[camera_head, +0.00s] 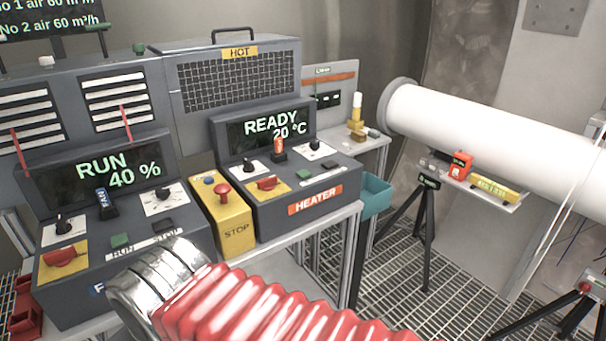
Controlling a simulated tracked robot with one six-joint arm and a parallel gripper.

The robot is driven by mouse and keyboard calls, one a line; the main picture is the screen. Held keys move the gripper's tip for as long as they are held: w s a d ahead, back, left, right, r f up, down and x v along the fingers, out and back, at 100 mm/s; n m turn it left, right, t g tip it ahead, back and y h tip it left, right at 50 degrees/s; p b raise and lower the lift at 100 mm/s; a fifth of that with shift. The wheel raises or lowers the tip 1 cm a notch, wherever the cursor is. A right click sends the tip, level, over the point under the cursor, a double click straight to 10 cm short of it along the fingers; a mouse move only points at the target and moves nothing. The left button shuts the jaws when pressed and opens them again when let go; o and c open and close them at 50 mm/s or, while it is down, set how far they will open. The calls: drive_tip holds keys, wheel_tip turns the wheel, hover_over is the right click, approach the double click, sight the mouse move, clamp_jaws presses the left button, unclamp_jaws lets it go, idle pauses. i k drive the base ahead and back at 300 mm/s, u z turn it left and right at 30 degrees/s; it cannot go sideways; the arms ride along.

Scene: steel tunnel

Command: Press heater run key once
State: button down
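The heater console (315,200) stands on a bench in the middle of the view, with a red HEATER label on its front. Its screen (272,127) reads READY 20 °C. A green key (304,174) sits on its sloped panel, with a dark key (327,166) to the right. The lettering under these keys is too small to read; the green one matches the key marked RUN on the left console. A red-handled switch (267,183) on a yellow plate is left of the green key. My gripper is not in view.
The left console's screen (100,175) reads RUN 40 %. A yellow STOP box (232,222) with a red button stands between the consoles. A red ribbed tube with a metal ring (240,305) fills the lower foreground. A white duct (470,125) and tripod (428,215) stand right.

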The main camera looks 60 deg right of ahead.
sight(304, 173)
drive_tip(key=i, duration=0.55)
drive_tip(key=z, duration=1.5)
drive_tip(key=i, duration=0.15)
